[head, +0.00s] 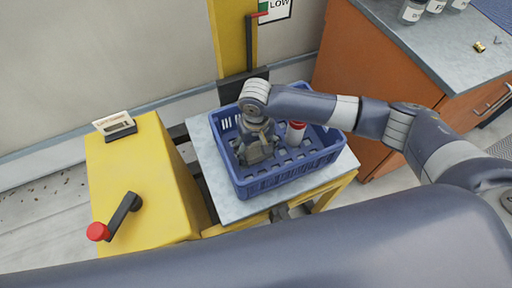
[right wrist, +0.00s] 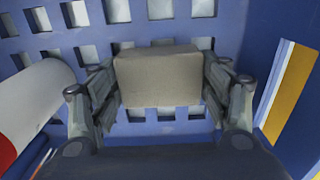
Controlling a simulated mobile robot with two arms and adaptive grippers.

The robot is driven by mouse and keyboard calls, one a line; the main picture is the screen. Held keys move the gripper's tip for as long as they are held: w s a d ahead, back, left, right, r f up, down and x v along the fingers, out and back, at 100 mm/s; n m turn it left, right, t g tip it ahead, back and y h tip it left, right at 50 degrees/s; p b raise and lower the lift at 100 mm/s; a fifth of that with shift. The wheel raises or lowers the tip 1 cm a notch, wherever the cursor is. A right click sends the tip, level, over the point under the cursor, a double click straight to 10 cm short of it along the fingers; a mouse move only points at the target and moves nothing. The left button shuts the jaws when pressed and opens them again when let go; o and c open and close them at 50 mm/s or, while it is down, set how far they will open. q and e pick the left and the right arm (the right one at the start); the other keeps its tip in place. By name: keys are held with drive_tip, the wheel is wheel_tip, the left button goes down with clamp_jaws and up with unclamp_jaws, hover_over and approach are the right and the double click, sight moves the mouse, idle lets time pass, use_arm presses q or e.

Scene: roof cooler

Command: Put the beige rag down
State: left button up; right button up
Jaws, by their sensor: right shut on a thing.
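The beige rag (right wrist: 158,76) is a folded block between the two fingers of my right gripper (right wrist: 160,82) in the right wrist view. The fingers touch it on both sides. In the head view my right gripper (head: 256,152) reaches down inside the blue basket (head: 285,180), toward its left part. The rag is mostly hidden by the gripper there. The slotted basket floor lies behind the rag in the wrist view; I cannot tell whether the rag touches it. My left gripper is not in view.
The basket is on a grey-topped stand (head: 215,160). A yellow box with a red-knobbed crank (head: 122,215) is at left. An orange cabinet (head: 365,75) with bottles is at right.

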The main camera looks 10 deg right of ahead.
sight(256, 150)
drive_tip(key=shift+f, duration=0.1)
drive_tip(key=o, duration=1)
drive_tip(key=shift+o, duration=0.2)
wheel_tip(256, 150, up, 12)
drive_tip(key=shift+s, duration=0.1)
